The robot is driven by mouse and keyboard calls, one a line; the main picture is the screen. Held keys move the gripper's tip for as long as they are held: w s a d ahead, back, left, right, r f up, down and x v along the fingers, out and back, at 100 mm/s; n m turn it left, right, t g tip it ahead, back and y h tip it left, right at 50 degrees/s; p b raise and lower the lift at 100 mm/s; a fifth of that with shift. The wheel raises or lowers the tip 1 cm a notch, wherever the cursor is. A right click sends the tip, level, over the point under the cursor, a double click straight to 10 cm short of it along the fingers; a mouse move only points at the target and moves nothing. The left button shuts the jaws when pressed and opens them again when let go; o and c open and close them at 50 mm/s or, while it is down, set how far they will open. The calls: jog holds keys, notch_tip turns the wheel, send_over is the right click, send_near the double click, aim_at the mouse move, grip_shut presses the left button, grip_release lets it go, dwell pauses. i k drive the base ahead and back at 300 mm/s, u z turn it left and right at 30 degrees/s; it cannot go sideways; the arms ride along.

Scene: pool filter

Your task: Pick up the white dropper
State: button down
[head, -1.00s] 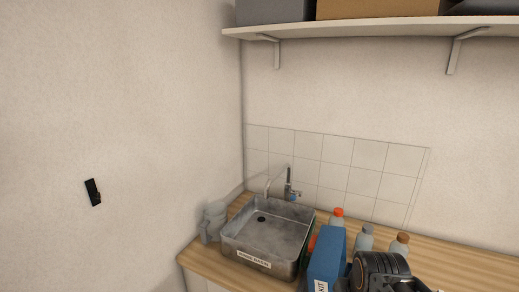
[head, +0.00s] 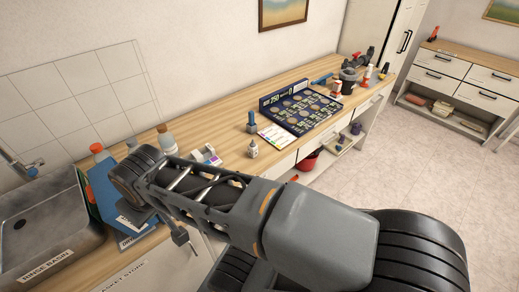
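A small white bottle with a dark tip (head: 252,149) stands near the front edge of the wooden counter; it looks like the white dropper, though it is too small to be sure. My arm reaches across the lower middle of the head view, in front of the counter. A small dark part at its far end (head: 180,236) may be my gripper, to the lower left of the white bottle and apart from it. Its fingers are not clear, so I cannot tell whether it is open or shut.
A blue-capped bottle (head: 252,122) stands just behind the white one. A dark tray of round pieces (head: 300,108) and a colour chart (head: 277,136) lie to the right.

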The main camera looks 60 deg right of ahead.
aim_at(252, 148)
jog(key=z, duration=1.25)
jog(key=k, duration=0.35)
jog(key=u, duration=0.55)
jog(key=i, duration=0.45)
jog(key=z, duration=1.95)
